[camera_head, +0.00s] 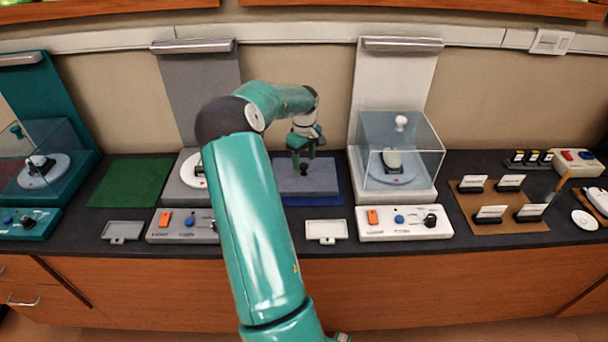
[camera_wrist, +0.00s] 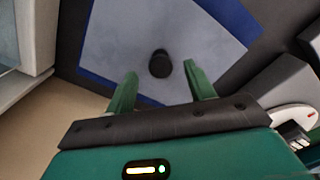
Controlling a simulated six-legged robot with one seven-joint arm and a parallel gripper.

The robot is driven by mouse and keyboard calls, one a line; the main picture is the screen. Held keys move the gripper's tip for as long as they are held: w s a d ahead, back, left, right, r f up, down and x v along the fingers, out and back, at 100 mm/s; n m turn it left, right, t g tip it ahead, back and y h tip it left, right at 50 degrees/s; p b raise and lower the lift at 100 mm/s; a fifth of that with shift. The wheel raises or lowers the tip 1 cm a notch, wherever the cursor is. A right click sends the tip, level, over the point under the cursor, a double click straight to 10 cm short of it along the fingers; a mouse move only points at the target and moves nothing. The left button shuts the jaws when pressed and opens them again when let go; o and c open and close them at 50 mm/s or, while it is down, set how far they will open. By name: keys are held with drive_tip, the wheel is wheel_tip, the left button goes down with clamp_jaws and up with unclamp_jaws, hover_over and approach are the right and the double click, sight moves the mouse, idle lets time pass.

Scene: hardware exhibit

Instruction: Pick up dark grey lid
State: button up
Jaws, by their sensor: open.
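The dark grey lid (camera_head: 322,178) is a flat-looking grey block with a dark round knob, lying on a blue mat (camera_head: 318,201) at the middle of the counter. In the wrist view its grey top (camera_wrist: 120,45) fills the upper middle, with the dark knob (camera_wrist: 160,64) near its centre. My gripper (camera_head: 303,160) is over the lid, fingers pointing down. In the wrist view my gripper (camera_wrist: 160,74) is open and empty, its green fingertips on either side of the knob's lower end in the picture. I cannot tell the remaining height gap.
A clear case (camera_head: 420,150) on a white stand is close right of the lid. A grey stand (camera_head: 172,190) is to the left, partly behind my arm. A green mat (camera_head: 130,183) lies bare further left. Card holders (camera_head: 492,213) stand on a brown mat at right.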

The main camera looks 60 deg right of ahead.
sight(304, 165)
wheel_tip(304, 165, down, 3)
drive_tip(key=shift+f, duration=0.2)
drive_tip(key=c, duration=1.2)
drive_tip(key=shift+o, duration=0.2)
drive_tip(key=shift+r, duration=0.15)
wheel_tip(304, 165, up, 14)
drive_tip(key=shift+r, duration=0.2)
